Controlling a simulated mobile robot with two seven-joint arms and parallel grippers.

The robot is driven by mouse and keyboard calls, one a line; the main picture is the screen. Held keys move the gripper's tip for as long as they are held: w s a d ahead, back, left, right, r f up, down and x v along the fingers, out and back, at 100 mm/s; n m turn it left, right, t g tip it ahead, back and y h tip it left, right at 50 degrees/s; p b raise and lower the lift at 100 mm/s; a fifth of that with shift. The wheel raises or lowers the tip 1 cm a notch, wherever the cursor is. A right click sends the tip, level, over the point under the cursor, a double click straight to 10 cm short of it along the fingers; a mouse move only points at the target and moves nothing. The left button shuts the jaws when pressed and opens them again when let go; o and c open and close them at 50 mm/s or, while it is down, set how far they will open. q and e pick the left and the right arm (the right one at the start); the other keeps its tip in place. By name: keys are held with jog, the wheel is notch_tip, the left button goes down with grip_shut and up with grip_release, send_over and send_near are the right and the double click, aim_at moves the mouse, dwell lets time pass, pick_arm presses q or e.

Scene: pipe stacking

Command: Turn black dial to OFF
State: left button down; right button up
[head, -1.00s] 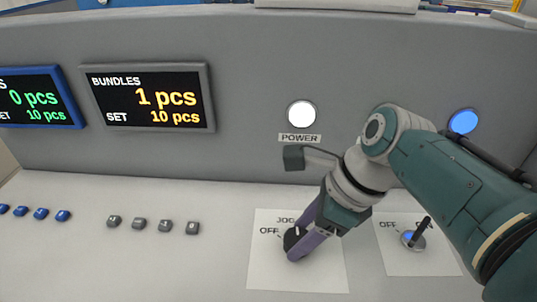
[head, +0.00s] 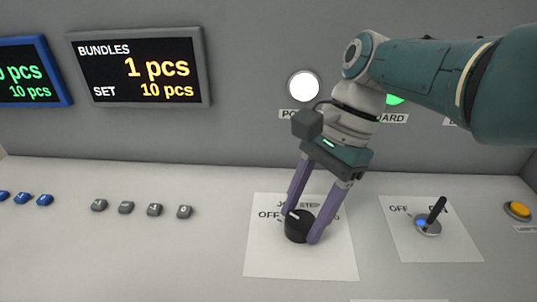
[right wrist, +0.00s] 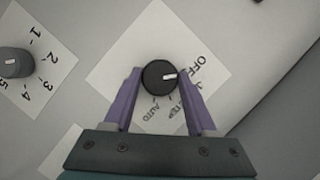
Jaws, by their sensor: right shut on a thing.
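The black dial (head: 297,230) sits on a white label sheet (head: 345,265) on the sloped panel; OFF, JOG and STEP are printed around it, partly covered by my fingers. My right gripper (head: 301,226) has its two purple fingers shut on opposite sides of the dial. The right wrist view shows the dial (right wrist: 158,78) between the fingertips, with its white mark toward the OFF and JOG side; I cannot tell its exact setting. My left gripper is not in view.
A lever switch (head: 428,222) with its own OFF label stands to the right, with an orange button (head: 517,211) beyond. Several grey buttons (head: 154,209) lie left. The upright panel behind carries a BUNDLES display (head: 140,68) and a white POWER light (head: 303,86).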

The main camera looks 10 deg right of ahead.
jog(key=shift+f+n+b, duration=0.1)
jog(key=shift+n+b, duration=0.5)
jog(key=shift+n, duration=0.1)
jog(key=o, duration=1.4)
